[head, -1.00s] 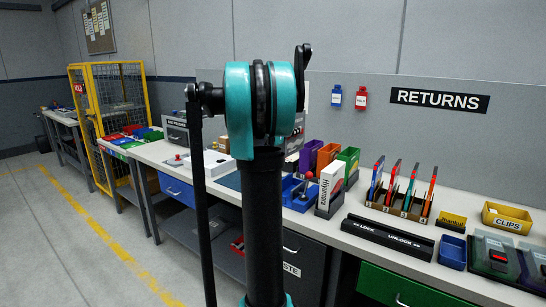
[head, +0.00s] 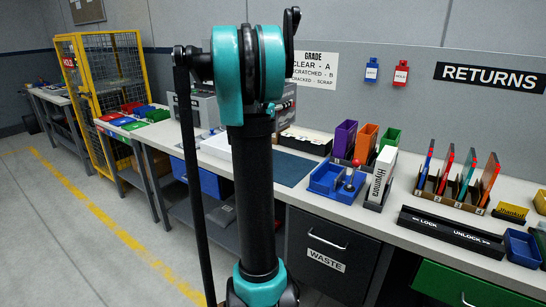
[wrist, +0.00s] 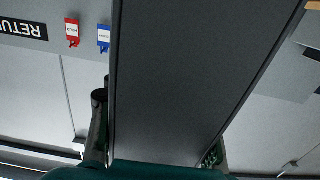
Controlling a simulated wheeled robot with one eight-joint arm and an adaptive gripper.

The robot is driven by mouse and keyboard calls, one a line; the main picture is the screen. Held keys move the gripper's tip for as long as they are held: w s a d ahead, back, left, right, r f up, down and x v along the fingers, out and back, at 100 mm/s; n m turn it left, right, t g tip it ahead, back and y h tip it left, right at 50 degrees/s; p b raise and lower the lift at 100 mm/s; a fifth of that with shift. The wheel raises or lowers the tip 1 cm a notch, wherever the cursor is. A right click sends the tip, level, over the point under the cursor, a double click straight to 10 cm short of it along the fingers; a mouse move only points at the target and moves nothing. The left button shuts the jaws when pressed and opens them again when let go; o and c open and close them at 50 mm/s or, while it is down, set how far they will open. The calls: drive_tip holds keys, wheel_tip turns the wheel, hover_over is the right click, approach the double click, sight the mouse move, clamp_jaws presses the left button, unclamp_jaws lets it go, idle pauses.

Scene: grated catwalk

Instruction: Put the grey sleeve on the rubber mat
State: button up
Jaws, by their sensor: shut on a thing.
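The grey sleeve (wrist: 205,70) fills the middle of the wrist view as a long, dark grey, flat-faced piece. My gripper (wrist: 156,128) is shut on it, with a dark finger on either side. The sleeve's far end runs out of the top of the wrist view. In the head view my arm hides the gripper, and I cannot make out the sleeve there. A flat dark blue-green mat (head: 288,168), likely the rubber mat, lies on the workbench just right of my arm. Its left part is hidden behind the arm.
The bench (head: 335,213) carries a blue tray (head: 326,180), a white box (head: 381,175), upright coloured bins (head: 366,141) and a slotted rack (head: 452,192) right of the mat. A yellow cage (head: 100,75) stands left.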

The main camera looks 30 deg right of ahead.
wheel_tip(320, 180, down, 19)
idle(0.5)
drive_tip(key=o, duration=1)
drive_tip(key=shift+f, duration=0.1)
drive_tip(key=s+a+f+n+g+y, duration=0.1)
drive_tip(key=s+a+f+n+y, duration=0.3)
drive_tip(key=s+a, duration=0.5)
drive_tip(key=s+a+f+n+y, duration=0.4)
drive_tip(key=s+a+y, duration=0.3)
drive_tip(key=a, duration=1.3)
drive_tip(key=s+a+f+n+g+y, duration=0.1)
drive_tip(key=s+a+f+n+y, duration=0.4)
drive_tip(key=s+a, duration=0.7)
drive_tip(key=shift+s+a+f+n+g+y, duration=0.1)
drive_tip(key=shift+s+a+n+g+y, duration=0.05)
drive_tip(key=shift+a, duration=0.5)
drive_tip(key=shift+s+a+n+g+y, duration=0.15)
drive_tip(key=shift+a, duration=0.45)
